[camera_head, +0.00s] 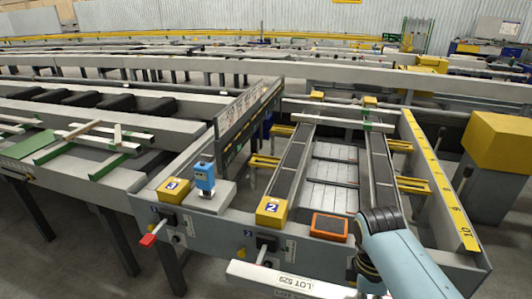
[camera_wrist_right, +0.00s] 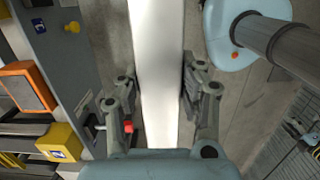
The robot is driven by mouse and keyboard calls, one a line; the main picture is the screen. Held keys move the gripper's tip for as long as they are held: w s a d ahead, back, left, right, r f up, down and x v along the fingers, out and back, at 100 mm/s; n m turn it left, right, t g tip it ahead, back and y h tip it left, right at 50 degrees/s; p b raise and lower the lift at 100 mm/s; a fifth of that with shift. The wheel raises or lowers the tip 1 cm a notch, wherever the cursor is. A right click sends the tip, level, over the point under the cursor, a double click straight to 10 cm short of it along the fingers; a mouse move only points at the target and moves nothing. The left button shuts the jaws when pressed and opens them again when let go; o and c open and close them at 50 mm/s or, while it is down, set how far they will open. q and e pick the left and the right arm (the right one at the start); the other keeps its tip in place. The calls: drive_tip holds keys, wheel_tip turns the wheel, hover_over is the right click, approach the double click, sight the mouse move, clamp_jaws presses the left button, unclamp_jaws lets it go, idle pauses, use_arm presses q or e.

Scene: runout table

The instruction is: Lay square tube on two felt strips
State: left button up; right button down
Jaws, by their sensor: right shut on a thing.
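A white square tube (camera_head: 290,283) marked "LOT 529" is held level in front of the runout table's near edge. My right gripper (camera_head: 368,284) is shut on it, partly hidden by its own arm. In the right wrist view the tube (camera_wrist_right: 157,45) runs between the two fingers of the gripper (camera_wrist_right: 160,85). Two dark strips run front to back on the table, a left strip (camera_head: 292,160) and a right strip (camera_head: 381,165). Both are clear along their near and middle lengths. My left gripper is not in view.
Another pale bar (camera_head: 342,121) lies across both strips near the back. An orange-framed box (camera_head: 329,227), a yellow block marked 2 (camera_head: 271,211) and a blue device (camera_head: 205,178) stand along the near edge. A yellow numbered scale (camera_head: 440,180) lines the right side.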

use_arm(q)
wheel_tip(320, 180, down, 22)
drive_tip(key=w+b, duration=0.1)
drive_tip(key=b, duration=2)
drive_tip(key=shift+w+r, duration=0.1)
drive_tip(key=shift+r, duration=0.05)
